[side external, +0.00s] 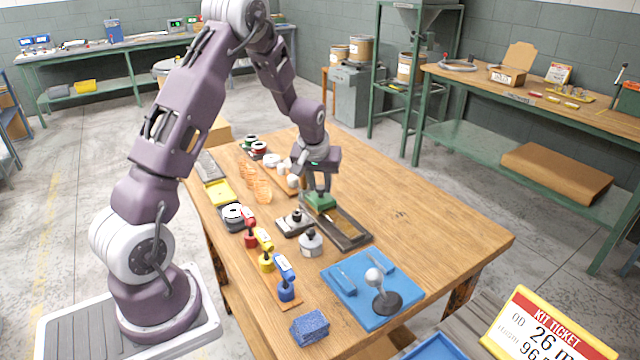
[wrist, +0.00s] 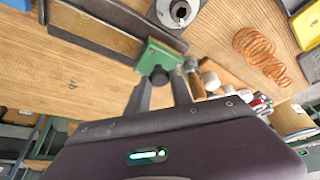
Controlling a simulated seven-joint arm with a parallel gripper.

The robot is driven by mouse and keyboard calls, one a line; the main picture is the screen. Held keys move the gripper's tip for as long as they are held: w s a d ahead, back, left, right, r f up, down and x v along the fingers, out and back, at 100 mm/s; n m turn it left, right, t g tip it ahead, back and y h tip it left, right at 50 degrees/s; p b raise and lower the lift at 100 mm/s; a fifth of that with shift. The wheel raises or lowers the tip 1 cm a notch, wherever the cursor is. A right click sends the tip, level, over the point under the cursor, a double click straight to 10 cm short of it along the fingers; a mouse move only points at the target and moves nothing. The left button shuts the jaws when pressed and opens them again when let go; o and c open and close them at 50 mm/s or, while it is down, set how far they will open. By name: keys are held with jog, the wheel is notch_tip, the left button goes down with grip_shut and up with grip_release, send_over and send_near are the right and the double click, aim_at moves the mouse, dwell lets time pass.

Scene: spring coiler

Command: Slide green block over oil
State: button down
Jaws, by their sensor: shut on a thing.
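The green block (side external: 320,201) sits at the far end of a long dark-framed tray with a brown, oily-looking surface (side external: 347,228). My gripper (side external: 319,188) is above the block and shut on it. In the wrist view the green block (wrist: 160,56) is between the fingertips of my gripper (wrist: 160,78), at the right end of the tray (wrist: 100,28). The block's underside is hidden, so I cannot tell whether it touches the surface.
Left of the tray are a dark fixture (side external: 294,222) and a grey-white bottle (side external: 311,243). Copper coils (side external: 262,190) stand farther left. A blue mat (side external: 345,305) with tools lies in front. The table right of the tray is clear.

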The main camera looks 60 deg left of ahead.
jog(key=shift+s, duration=0.1)
jog(key=d, duration=1.3)
jog(key=shift+d, duration=0.15)
jog(key=c, duration=1.1)
grip_release()
jog(key=shift+c, duration=0.2)
jog(key=shift+r, duration=0.25)
jog(key=v, duration=0.6)
jog(key=shift+r, duration=0.25)
